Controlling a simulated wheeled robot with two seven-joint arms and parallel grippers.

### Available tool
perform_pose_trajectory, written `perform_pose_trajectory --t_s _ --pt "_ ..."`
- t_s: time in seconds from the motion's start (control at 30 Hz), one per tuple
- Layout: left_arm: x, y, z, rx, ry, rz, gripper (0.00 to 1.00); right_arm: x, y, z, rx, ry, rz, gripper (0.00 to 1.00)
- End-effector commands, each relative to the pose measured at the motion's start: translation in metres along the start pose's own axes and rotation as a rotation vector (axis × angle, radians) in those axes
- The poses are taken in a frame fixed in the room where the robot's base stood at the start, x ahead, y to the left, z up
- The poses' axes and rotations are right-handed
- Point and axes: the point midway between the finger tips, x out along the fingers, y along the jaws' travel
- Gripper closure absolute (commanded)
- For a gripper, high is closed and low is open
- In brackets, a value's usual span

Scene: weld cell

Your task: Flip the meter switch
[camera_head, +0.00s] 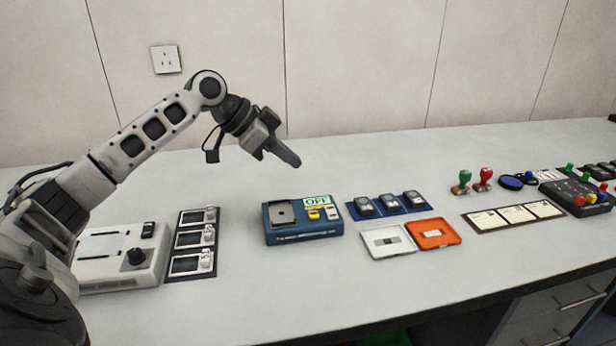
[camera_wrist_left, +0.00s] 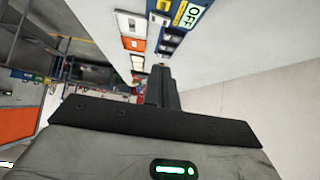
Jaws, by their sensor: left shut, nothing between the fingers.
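The meter (camera_head: 303,221) is a blue box on the table with a grey plate on its left part. Its display reads OFF, with yellow and pale switches below the display. In the left wrist view the OFF label (camera_wrist_left: 194,13) shows at the top, with part of the blue box. My left gripper (camera_head: 291,161) is shut and empty, in the air above and behind the meter, apart from it. Its shut fingers also show in the left wrist view (camera_wrist_left: 162,85). My right gripper is not in view.
A white device with a black knob (camera_head: 120,257) and a panel of small screens (camera_head: 193,243) stand left of the meter. A blue tray (camera_head: 385,206), a white case (camera_head: 388,242) and an orange case (camera_head: 433,234) lie to its right. Stamps (camera_head: 461,182) stand farther right.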

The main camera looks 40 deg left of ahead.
Motion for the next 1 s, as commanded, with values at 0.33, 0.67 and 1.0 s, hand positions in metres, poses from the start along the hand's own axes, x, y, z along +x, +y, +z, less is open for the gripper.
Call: perform_pose_trajectory --t_s 0.33,0.67,1.0 --pt "-0.003 0.013 -0.003 0.001 0.0 0.0 1.0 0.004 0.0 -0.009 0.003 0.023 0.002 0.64" --pt "-0.005 0.013 -0.005 0.001 0.0 0.0 1.0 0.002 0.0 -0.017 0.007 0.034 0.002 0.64" --pt "-0.035 0.019 -0.047 0.01 0.001 0.01 1.0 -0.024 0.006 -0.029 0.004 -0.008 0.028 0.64"
